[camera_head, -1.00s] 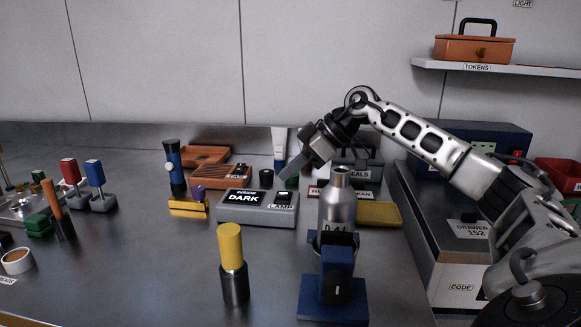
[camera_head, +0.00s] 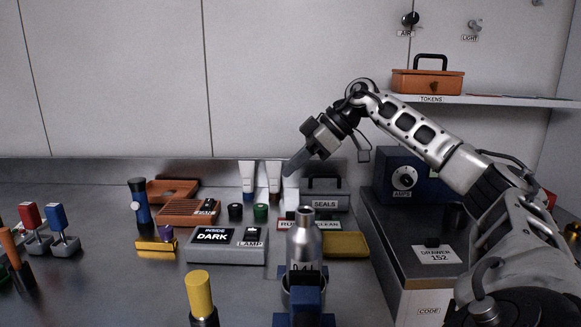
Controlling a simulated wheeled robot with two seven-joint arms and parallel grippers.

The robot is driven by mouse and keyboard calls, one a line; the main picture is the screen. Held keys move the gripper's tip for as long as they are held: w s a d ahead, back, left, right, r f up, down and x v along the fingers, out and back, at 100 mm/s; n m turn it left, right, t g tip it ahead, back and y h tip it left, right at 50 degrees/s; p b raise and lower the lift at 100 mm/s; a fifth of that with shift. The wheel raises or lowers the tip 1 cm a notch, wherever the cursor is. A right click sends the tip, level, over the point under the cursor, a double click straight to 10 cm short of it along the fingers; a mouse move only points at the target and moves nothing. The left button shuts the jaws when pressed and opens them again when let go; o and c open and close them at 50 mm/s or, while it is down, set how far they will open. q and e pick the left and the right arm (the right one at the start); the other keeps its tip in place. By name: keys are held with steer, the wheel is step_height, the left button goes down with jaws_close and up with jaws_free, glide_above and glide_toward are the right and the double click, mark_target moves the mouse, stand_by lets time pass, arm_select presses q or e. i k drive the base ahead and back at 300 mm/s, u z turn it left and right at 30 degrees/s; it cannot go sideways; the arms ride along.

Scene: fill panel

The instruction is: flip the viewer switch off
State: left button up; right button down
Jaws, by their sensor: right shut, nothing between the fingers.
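The viewer appears to be the grey box (camera_head: 200,252) on the counter, with a black display reading "DARK". A small dark switch (camera_head: 251,235) sits at the right of its top, above a "LAMP" label; which way it is set is too small to tell. My right gripper (camera_head: 291,168) is shut and empty. It shows above and to the right of the box, apart from the switch, in front of the back wall. My left gripper is not in view.
A silver bottle (camera_head: 303,242) stands just right of the box, with a yellow block (camera_head: 345,244) beyond. White tubes (camera_head: 247,178), a green-capped jar (camera_head: 261,211) and a grey "SEALS" case (camera_head: 325,194) stand behind. A yellow-topped cylinder (camera_head: 199,292) is in front.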

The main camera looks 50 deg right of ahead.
mark_target(251, 231)
steer(key=k, duration=1.5)
